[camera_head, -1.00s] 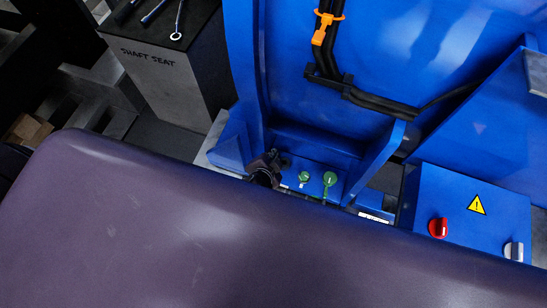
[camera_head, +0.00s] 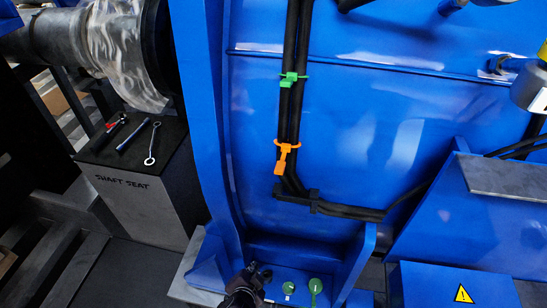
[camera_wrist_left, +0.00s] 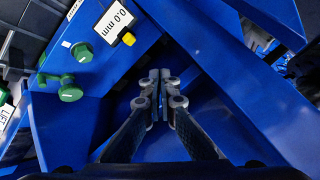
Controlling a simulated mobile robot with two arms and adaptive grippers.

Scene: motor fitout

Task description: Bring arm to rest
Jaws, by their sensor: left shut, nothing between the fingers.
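My left gripper (camera_head: 247,285) shows at the bottom of the head view, low in front of the blue machine's base. In the left wrist view my left gripper (camera_wrist_left: 160,95) has its two fingertips together with nothing between them. Blue frame plates of the machine (camera_wrist_left: 225,80) lie behind and right of the fingers. Green knobs (camera_wrist_left: 75,70) sit on a blue panel at the upper left, apart from the fingers. My right gripper is in neither view.
The blue machine housing (camera_head: 370,130) fills the centre, with black cables held by a green clip (camera_head: 289,79) and an orange clip (camera_head: 282,160). A shaft seat block (camera_head: 140,200) with tools on top stands at left. A blue box with a warning sign (camera_head: 463,294) is at lower right.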

